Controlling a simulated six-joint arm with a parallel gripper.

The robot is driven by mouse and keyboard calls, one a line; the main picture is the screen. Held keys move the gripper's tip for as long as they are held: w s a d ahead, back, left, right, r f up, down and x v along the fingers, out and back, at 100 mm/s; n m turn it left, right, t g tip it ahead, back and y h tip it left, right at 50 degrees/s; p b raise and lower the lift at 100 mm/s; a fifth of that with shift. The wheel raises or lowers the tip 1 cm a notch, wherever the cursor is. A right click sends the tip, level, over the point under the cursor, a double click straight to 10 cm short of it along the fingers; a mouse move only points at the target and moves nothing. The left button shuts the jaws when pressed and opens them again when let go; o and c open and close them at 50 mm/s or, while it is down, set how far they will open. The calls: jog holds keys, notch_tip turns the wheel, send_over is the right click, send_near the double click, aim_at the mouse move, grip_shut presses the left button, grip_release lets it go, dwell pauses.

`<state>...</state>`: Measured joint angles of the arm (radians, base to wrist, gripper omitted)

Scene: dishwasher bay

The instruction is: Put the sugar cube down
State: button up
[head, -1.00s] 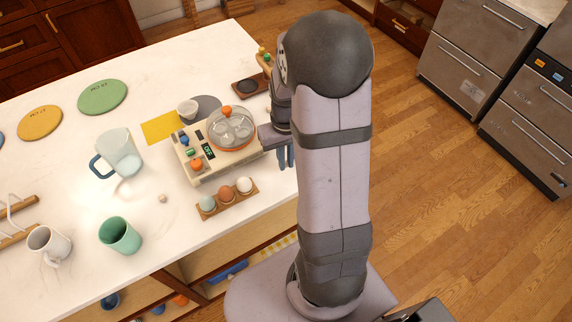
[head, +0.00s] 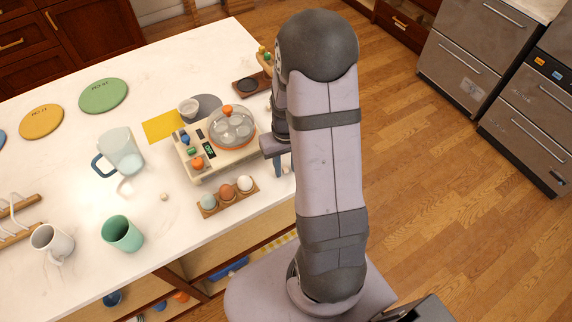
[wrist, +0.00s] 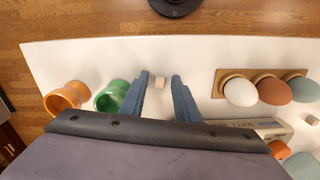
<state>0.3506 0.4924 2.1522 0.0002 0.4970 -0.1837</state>
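In the head view my gripper (head: 279,172) is beside the right edge of the counter, partly hidden by my arm. A small pale thing (head: 286,169) shows next to the finger there. Another small pale cube (head: 164,197) lies farther left on the counter, near the mugs.
A wooden holder with several eggs (wrist: 240,93) stands right of my gripper in the wrist view. A green cup (wrist: 112,97) and an orange cup (wrist: 66,98) stand to its left. The egg cooker (head: 232,128) is close by in the head view. The counter edge is near.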

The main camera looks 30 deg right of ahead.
dwell(0.3)
jog(key=shift+r+b, duration=0.85)
jog(key=shift+r, duration=0.6)
jog(key=shift+r+b, duration=0.7)
jog(key=shift+r, duration=1.55)
jog(key=s+a+n, duration=0.2)
jog(key=s+a, duration=0.8)
jog(key=a, duration=0.1)
jog(key=shift+s+a+f, duration=0.2)
jog(key=shift+a+f, duration=0.1)
jog(key=shift+a, duration=0.1)
jog(key=shift+o, duration=1)
jog(key=shift+s, duration=0.1)
